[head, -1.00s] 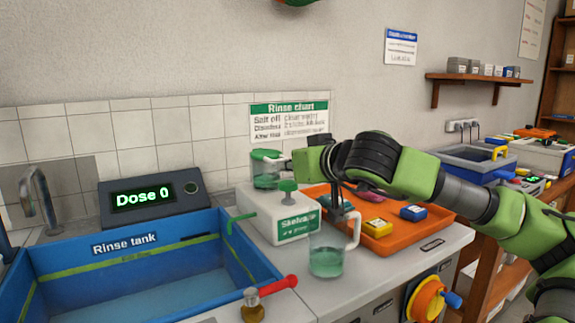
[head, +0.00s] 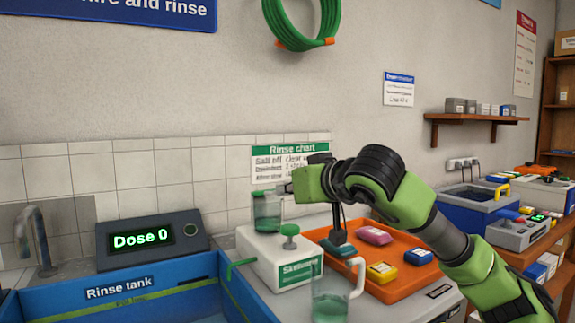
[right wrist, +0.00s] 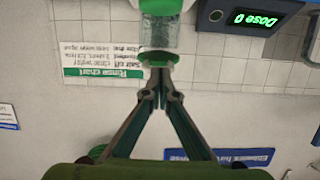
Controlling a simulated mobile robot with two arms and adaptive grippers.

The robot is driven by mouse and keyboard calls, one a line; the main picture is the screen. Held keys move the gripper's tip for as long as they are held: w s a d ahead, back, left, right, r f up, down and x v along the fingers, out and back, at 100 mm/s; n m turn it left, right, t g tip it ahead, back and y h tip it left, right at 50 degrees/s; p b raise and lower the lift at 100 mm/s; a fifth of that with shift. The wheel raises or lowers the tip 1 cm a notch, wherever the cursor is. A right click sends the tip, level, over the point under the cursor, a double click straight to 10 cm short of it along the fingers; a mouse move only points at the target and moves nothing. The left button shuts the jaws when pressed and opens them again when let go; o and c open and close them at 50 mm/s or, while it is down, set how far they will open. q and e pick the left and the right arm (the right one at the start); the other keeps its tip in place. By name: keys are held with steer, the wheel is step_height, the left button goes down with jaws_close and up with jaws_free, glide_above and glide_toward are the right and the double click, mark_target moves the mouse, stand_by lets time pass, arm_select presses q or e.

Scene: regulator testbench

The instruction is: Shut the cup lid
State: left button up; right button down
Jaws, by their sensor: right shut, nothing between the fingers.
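A clear cup (head: 267,214) with a green lid (head: 263,193) stands at the back of the bench, behind the white Skeivoule box. The lid lies across the cup's top; I cannot tell whether it is fully shut. My right gripper (head: 284,188) is shut and empty, its fingertips beside the lid's right edge. In the right wrist view, upside down, the cup (right wrist: 160,34) and green lid (right wrist: 158,57) are just beyond the shut fingertips (right wrist: 160,80); contact is unclear. My left gripper is not in view.
A clear handled jug (head: 330,308) stands at the front. The white box (head: 275,258) has a green knob. An orange tray (head: 405,290) holds coloured packs under my right arm. A blue rinse tank (head: 190,270) and a dose display (head: 150,240) are at left.

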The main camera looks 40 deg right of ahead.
steer(key=shift+s+r, duration=0.15)
steer(key=shift+r, duration=1.3)
steer(key=shift+s+r, duration=0.1)
steer(key=shift+r, duration=1.35)
